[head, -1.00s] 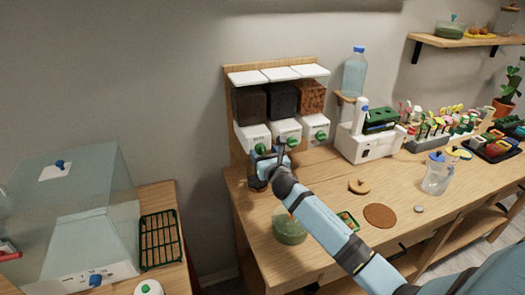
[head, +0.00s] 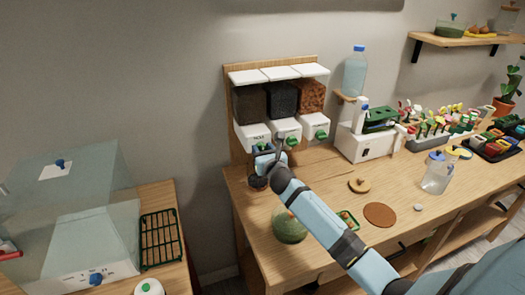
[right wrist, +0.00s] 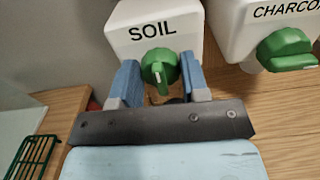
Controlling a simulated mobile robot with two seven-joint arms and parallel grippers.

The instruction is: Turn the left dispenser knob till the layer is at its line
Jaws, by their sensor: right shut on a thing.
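The left dispenser, marked SOIL (right wrist: 150,33), is a white box with a green knob (right wrist: 160,68), below a dark-filled bin (head: 249,103). My right gripper (head: 264,148) is at this dispenser in the head view. In the right wrist view its two blue fingers (right wrist: 158,80) stand on either side of the knob and are shut on it. The knob's pale mark points downward. A small dark container (head: 258,183) stands on the table below the dispenser, partly covered by my gripper; its layer and line cannot be made out. My left gripper is out of view.
The middle dispenser (head: 285,129) and right dispenser (head: 314,127) have green knobs close by on the right. A clear case (head: 95,240) is at left.

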